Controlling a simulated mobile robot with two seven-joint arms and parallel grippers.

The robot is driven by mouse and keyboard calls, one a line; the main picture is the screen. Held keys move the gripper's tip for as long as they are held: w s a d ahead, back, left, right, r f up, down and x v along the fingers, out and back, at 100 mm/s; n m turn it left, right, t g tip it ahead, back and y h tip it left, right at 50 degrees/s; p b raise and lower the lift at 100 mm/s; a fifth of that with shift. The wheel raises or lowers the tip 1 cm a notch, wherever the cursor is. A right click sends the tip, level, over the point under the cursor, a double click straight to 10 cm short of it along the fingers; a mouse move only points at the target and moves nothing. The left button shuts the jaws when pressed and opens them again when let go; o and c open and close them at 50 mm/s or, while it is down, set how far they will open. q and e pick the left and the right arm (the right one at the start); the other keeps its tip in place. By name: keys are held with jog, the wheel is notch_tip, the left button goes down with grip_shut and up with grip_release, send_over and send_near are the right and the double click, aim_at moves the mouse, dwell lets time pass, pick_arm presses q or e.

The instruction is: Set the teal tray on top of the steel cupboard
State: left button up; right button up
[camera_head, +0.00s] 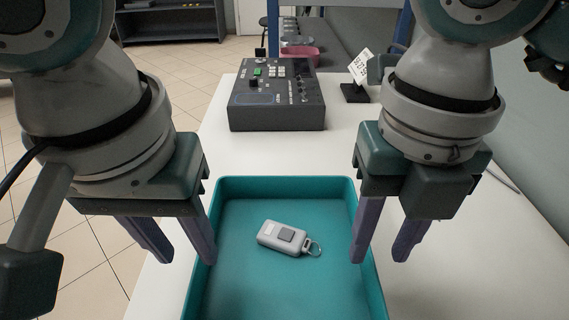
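The teal tray (268,186) lies on the white table at the bottom centre, its near end cut off by the frame. A grey key fob (283,237) with a metal ring lies inside it. My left gripper (177,245) is open at the tray's left wall, its inner finger overlapping the rim in the picture. My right gripper (384,250) is open at the right wall, its inner finger in front of the rim. I cannot tell whether either touches the wall. No steel cupboard is clearly recognisable in view.
A dark control box (277,96) with buttons stands beyond the tray on the white table (218,150). A small sign on a black stand (355,93) is right of it. A dark shelf unit (170,22) stands far back on the tiled floor. A wall (500,110) runs along the right.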

aim_at(196, 267)
pick_arm(q)
jog(key=shift+w+f, duration=0.2)
jog(key=shift+f, duration=1.2)
jog(key=shift+w+f, duration=0.2)
jog(key=shift+f, duration=1.15)
pick_arm(e)
jog(key=shift+f, duration=2.8)
pick_arm(q)
grip_shut()
pick_arm(e)
grip_shut()
